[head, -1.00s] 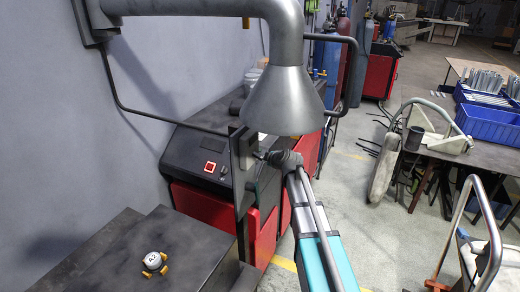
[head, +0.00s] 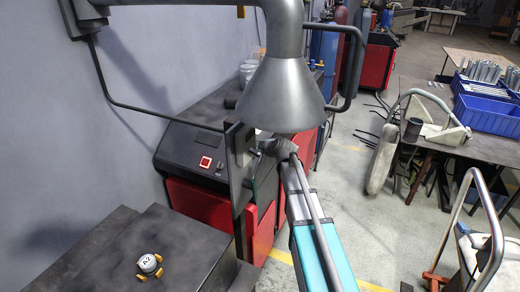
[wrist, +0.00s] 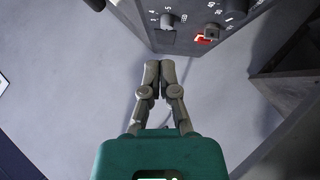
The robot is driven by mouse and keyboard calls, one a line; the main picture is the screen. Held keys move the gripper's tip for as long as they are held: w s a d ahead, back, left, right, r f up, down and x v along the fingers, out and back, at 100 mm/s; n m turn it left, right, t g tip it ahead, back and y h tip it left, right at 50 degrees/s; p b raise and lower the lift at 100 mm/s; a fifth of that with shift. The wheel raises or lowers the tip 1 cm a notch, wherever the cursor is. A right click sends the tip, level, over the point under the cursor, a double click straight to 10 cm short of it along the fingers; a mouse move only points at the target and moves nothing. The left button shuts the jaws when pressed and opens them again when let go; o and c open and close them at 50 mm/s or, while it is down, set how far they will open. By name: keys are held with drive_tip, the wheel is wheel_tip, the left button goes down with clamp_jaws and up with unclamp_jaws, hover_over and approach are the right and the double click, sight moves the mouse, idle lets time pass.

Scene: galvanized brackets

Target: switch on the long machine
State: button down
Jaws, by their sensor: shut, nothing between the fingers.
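A long red-and-black machine (head: 190,150) stands along the wall in the head view, with a small red square control (head: 205,162) on its dark sloping panel. An upright dark plate (head: 238,185) stands in front of it, beside my arm's end. In the wrist view a dark control panel (wrist: 185,42) with numbered knobs shows at the top, with a lit red switch (wrist: 204,39) on it. My gripper (wrist: 160,68) is shut and empty, its tips below and left of that switch, apart from it in the picture. In the head view my fingers cannot be made out.
A grey extraction hood (head: 285,95) hangs close above my arm. A dark bench (head: 110,250) at lower left carries a small part marked A2 (head: 149,263).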

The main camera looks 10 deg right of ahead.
drive_tip(key=b+x, duration=0.2)
drive_tip(key=x, duration=0.1)
drive_tip(key=b+x, duration=0.2)
drive_tip(key=x, duration=0.2)
drive_tip(key=d+f+b+x, duration=0.1)
drive_tip(key=x, duration=0.3)
drive_tip(key=shift+b, duration=0.4)
drive_tip(key=shift+w+d+f+b, duration=0.5)
drive_tip(key=shift+d+f+b, duration=0.05)
drive_tip(key=shift+b, duration=0.1)
